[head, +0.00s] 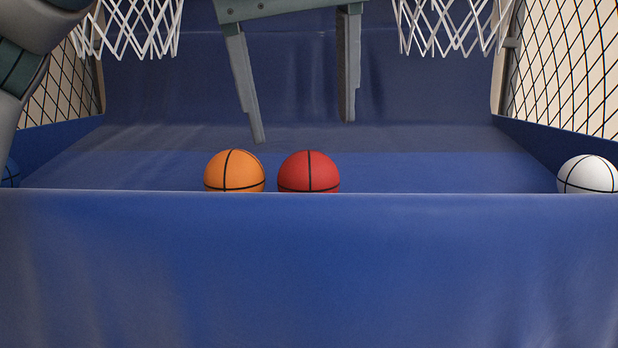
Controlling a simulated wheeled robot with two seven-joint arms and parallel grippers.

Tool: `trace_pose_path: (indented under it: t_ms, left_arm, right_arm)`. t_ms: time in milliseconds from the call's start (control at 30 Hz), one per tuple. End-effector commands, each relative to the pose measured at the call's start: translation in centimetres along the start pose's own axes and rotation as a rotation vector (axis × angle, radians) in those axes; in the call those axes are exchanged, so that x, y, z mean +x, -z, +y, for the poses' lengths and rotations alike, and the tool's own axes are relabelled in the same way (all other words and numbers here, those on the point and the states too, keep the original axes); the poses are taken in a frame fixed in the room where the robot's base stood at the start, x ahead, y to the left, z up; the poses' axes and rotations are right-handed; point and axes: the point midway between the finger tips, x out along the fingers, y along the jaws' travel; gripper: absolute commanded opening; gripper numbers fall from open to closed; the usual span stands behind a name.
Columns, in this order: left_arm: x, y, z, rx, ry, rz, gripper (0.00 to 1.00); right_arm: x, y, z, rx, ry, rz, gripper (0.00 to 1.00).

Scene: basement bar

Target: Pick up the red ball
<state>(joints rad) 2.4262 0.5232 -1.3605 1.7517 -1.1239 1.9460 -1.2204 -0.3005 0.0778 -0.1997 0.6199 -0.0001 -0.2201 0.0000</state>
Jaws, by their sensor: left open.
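The red ball (309,172) with black seams rests in the blue trough of a basketball game, near the middle of the view. Its lower part is hidden behind the front wall. My left gripper (303,131) points down from the top of the view, with two grey fingers spread wide apart. It is open and empty. Its fingertips show above the ball in the picture, apart from it. My right gripper is not in view.
An orange ball (234,171) sits just left of the red ball. A white ball (588,175) lies at the far right, and a dark blue ball (10,173) at the left edge. The blue front wall (310,270) stands before them. White nets (452,25) hang above.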

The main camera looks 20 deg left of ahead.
Motion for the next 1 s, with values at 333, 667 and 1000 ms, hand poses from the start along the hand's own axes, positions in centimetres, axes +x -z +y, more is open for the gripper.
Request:
trace_pose_path:
  t_ms: [333,667,1000]
  left_arm:
    - [4.2,0.1,0.0,0.000,0.001,0.000,0.70]
    - [4.5,0.0,0.0,0.000,0.000,0.000,0.70]
    - [6.6,0.5,0.0,0.000,0.004,0.000,0.70]
  right_arm:
    - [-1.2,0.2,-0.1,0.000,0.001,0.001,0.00]
    - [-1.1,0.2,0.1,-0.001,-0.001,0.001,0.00]
    - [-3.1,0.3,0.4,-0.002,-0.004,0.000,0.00]
